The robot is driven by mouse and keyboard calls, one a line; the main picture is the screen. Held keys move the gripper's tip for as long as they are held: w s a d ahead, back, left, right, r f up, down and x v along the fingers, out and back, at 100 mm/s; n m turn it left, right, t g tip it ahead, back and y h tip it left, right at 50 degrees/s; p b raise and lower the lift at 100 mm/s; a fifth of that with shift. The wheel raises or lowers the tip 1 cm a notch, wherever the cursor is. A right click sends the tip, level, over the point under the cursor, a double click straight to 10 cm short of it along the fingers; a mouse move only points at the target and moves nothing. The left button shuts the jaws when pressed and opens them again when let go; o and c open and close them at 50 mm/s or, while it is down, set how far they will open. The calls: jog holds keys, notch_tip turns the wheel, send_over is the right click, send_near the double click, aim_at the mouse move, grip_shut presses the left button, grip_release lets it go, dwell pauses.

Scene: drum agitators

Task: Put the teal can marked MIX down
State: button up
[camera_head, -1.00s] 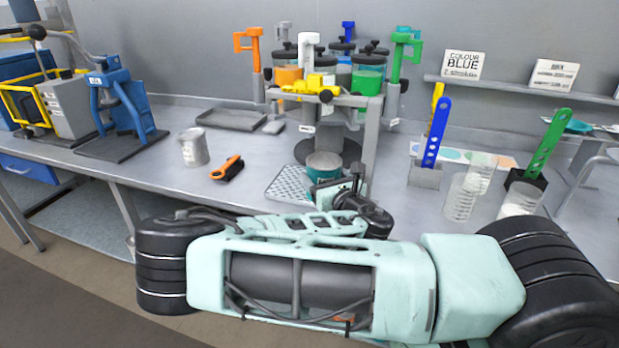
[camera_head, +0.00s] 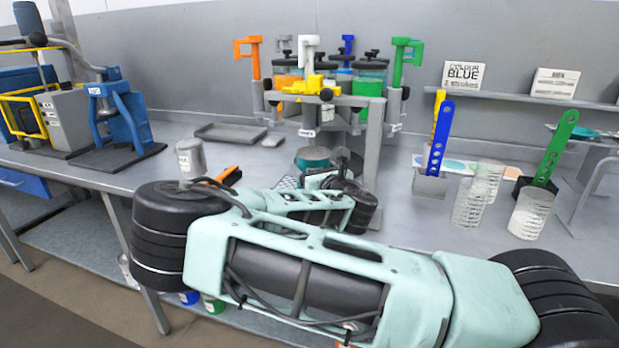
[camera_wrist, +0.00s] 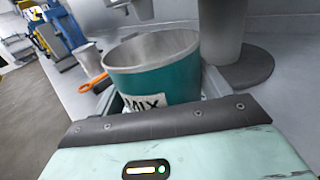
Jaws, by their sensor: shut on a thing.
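The teal can marked MIX (camera_wrist: 152,82) is upright and open-topped in the wrist view, with a grey inside and a white label low on its near side. My gripper (camera_wrist: 158,104) is shut on it, with the jaws partly hidden by the wrist cover. In the head view the can (camera_head: 314,158) shows as a teal rim and side just behind my gripper (camera_head: 325,176), in front of the drum stand. My arm hides its lower part, so I cannot tell whether it touches anything below.
A grey can (camera_head: 189,158) and an orange-handled tool (camera_head: 222,177) are on the bench to the left. The drum stand (camera_head: 372,145) with coloured clamps is behind. Clear cups (camera_head: 530,213) and a blue paddle (camera_head: 438,135) are to the right. A flat tray (camera_head: 230,132) lies at the back.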

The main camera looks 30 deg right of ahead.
jog(key=shift+w+d, duration=0.15)
jog(key=shift+w, duration=0.55)
jog(key=shift+w+d, duration=0.1)
jog(key=shift+w, duration=0.55)
notch_tip(320, 180, down, 4)
jog(key=b, duration=0.3)
jog(key=shift+w+r, duration=0.1)
jog(key=shift+r, duration=0.2)
jog(key=o, duration=1.2)
jog(key=shift+o, duration=0.2)
jog(key=shift+s+a+b, duration=0.15)
jog(key=shift+s+a, duration=0.1)
jog(key=shift+s, duration=1)
jog(key=shift+s+a+b, duration=0.2)
jog(key=shift+s+a, duration=0.05)
jog(key=shift+s, duration=0.95)
jog(key=shift+s+a+b, duration=0.15)
jog(key=shift+s+a, duration=0.1)
jog(key=shift+s, duration=1)
